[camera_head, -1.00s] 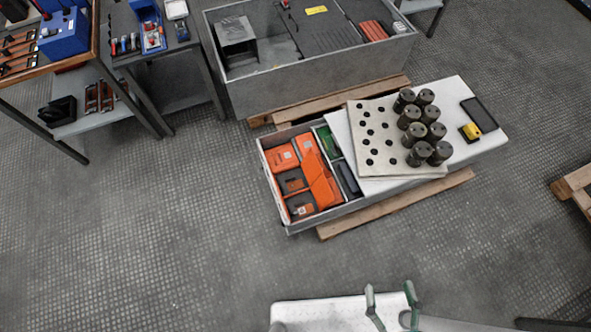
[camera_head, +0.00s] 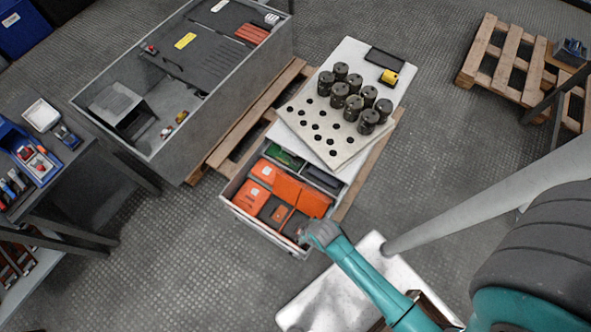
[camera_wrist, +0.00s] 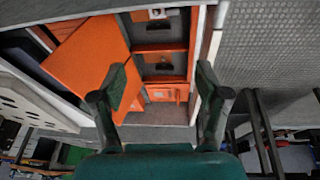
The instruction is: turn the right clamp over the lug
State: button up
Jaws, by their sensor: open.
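No clamp or lug can be made out for certain in either view. The dark cylinders (camera_head: 353,103) stand in rows on a pale plate with holes (camera_head: 300,118), on a white table top (camera_head: 350,48). My gripper (camera_wrist: 160,85) is open and empty in the wrist view, its two dark green fingers spread apart. Beyond them is a grey crate with orange boxes, apart from the fingers as far as I can tell. In the head view my arm reaches in from the lower right, and its end is by the crate's near corner; the fingertips are not clear there.
The crate (camera_head: 244,217) holds several orange boxes (camera_head: 283,187). A large grey cabinet (camera_head: 232,85) stands behind, on a wooden pallet. A workbench with blue bins (camera_head: 38,165) is at left. Another pallet (camera_head: 500,60) lies at far right.

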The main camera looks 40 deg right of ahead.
aim_at(296, 227)
jog(key=w+f+g, duration=0.3)
jog(key=w+g, duration=0.1)
jog(key=w, duration=0.2)
jog(key=shift+n, duration=0.4)
notch_tip(296, 227, down, 10)
jog(key=shift+f, duration=0.25)
jog(key=c, duration=1.2)
